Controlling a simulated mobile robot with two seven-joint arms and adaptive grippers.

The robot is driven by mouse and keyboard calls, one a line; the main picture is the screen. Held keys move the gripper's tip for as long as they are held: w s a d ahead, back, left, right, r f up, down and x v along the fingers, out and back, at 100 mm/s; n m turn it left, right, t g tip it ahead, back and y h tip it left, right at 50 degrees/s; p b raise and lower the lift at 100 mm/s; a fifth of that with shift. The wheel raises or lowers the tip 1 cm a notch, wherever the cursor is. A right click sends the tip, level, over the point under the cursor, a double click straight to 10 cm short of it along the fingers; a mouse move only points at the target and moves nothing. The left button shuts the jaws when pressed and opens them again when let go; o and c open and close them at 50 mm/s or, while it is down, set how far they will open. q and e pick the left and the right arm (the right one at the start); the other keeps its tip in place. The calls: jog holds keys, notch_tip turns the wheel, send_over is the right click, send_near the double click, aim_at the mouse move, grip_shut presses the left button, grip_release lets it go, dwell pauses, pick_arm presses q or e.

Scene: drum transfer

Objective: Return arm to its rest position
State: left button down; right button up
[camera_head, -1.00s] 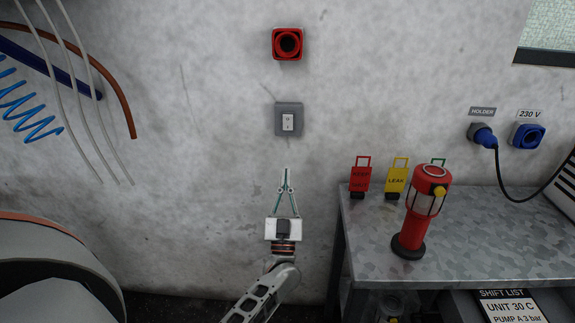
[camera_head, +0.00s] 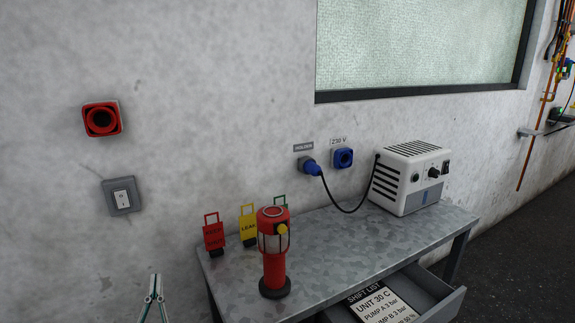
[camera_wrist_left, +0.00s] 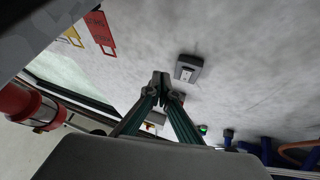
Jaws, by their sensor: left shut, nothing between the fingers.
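My left gripper (camera_head: 155,278) shows at the bottom left of the head view, its slim greenish fingers shut with tips together and nothing between them. It is in front of the bare wall, below the grey wall switch (camera_head: 121,196) and left of the metal table. The lower part of the gripper and its arm are cut off by the frame. In the left wrist view the shut fingertips (camera_wrist_left: 161,80) point toward the wall, beside the switch (camera_wrist_left: 188,68) and apart from it in the picture. My right gripper is not in view.
A metal table (camera_head: 330,235) carries a red lantern (camera_head: 275,265), red, yellow and green tags, and a white box (camera_head: 410,177) with a cable to a blue plug (camera_head: 309,166). An open drawer (camera_head: 440,303) holds a shift list. A red socket (camera_head: 102,119) is on the wall.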

pick_arm(q)
jog(key=s+d+f+m+g+h+p, duration=0.2)
jog(key=s+d+f+m+g+h, duration=0.45)
jog(key=s+d+f, duration=0.6)
jog(key=s+d+f+g+h, duration=0.1)
jog(key=s+f+g, duration=0.2)
jog(key=s+f, duration=0.2)
jog(key=s+d+f+n+g+h+p, duration=0.1)
jog(key=s+f+g, duration=0.2)
jog(key=s, duration=0.8)
notch_tip(320, 180, down, 2)
jog(key=shift+f+p, duration=0.15)
jog(key=shift+p, duration=0.15)
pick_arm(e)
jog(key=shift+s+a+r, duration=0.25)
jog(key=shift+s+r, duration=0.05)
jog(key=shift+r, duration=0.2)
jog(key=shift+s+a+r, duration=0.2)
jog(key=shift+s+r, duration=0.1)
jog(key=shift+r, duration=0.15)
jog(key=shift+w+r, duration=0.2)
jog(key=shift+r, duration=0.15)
